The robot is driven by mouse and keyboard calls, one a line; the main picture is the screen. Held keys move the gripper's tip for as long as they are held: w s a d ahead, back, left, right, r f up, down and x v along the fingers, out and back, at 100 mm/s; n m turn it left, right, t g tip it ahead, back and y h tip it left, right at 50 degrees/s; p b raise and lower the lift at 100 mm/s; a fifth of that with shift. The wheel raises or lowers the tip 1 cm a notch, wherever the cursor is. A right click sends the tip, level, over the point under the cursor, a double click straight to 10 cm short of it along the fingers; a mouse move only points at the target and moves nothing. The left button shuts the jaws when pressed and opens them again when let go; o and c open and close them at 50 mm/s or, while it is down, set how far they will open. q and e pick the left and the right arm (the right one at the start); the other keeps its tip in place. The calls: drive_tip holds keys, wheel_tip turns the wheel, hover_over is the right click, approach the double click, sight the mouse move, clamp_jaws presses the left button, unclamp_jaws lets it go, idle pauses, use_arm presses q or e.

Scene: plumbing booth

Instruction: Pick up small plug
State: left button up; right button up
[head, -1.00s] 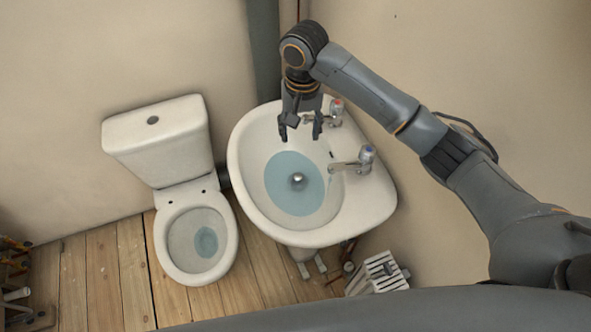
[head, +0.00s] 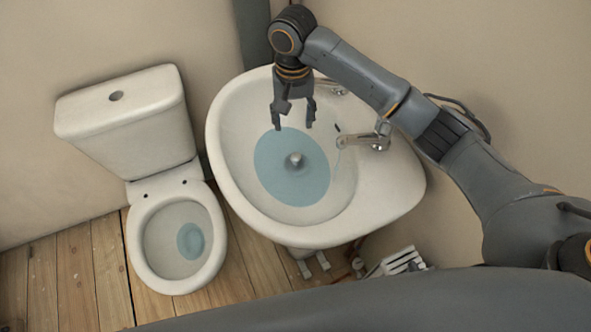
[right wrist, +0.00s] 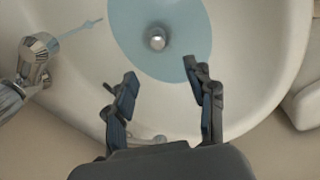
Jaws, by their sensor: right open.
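The small plug (head: 295,160) is a round, shiny metal piece in the middle of the blue water in the white sink (head: 385,200). In the right wrist view the plug (right wrist: 157,39) lies beyond the fingertips, roughly in line with the gap between them. My right gripper (head: 294,125) is open and empty over the back part of the basin, apart from the plug. It also shows open in the right wrist view (right wrist: 158,72). My left gripper is not in view.
A chrome tap (head: 365,139) reaches over the basin right of the gripper, with a thin stream below its spout. Another tap (head: 330,87) is behind the gripper. A white toilet (head: 125,115) stands left of the sink. Walls close in behind.

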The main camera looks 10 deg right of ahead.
sight(296, 156)
wheel_tip(296, 156, down, 11)
drive_tip(key=shift+r+b, duration=0.2)
drive_tip(key=shift+b, duration=0.4)
drive_tip(key=shift+w+d+f, duration=0.1)
drive_tip(key=shift+d+f, duration=0.1)
drive_tip(key=shift+f, duration=1.15)
drive_tip(key=shift+w+d+f, duration=0.1)
drive_tip(key=shift+d+f, duration=0.05)
drive_tip(key=shift+f, duration=1.15)
clamp_jaws()
